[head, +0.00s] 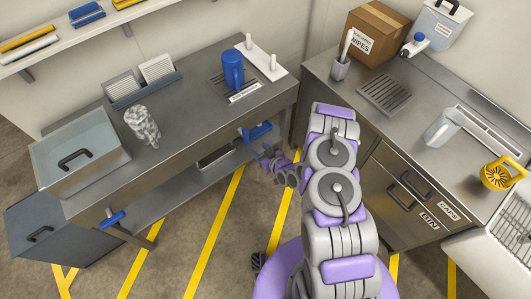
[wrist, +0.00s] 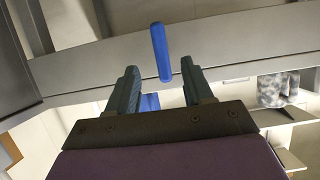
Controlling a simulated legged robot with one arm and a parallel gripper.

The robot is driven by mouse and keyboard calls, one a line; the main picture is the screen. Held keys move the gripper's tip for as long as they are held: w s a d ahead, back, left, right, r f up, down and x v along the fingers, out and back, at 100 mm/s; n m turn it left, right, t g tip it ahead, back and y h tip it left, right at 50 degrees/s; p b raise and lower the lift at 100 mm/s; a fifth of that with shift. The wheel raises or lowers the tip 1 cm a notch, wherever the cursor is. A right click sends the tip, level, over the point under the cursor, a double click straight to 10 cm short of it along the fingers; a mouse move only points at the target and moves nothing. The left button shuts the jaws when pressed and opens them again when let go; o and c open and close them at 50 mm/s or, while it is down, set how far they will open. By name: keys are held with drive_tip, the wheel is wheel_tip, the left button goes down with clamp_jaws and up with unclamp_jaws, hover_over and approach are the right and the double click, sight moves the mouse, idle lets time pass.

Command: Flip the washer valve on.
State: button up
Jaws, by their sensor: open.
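A blue valve handle (head: 257,132) sits on the front edge of the left steel counter, near its right end. A second blue handle (head: 112,219) is on the same counter's front at the far left. No washer label is legible on either. My gripper (head: 268,158) is just in front of and below the right-hand handle. In the wrist view my gripper (wrist: 160,70) is open and empty, its two fingers apart. A blue bar (wrist: 161,52) shows beyond and between the fingertips. More blue (wrist: 150,102) shows between the fingers. Contact cannot be told.
A right counter (head: 345,92) with a cardboard box (head: 376,32) stands close to my arm. Yellow-striped floor lies open in front.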

drive_tip(key=shift+v, duration=1.85)
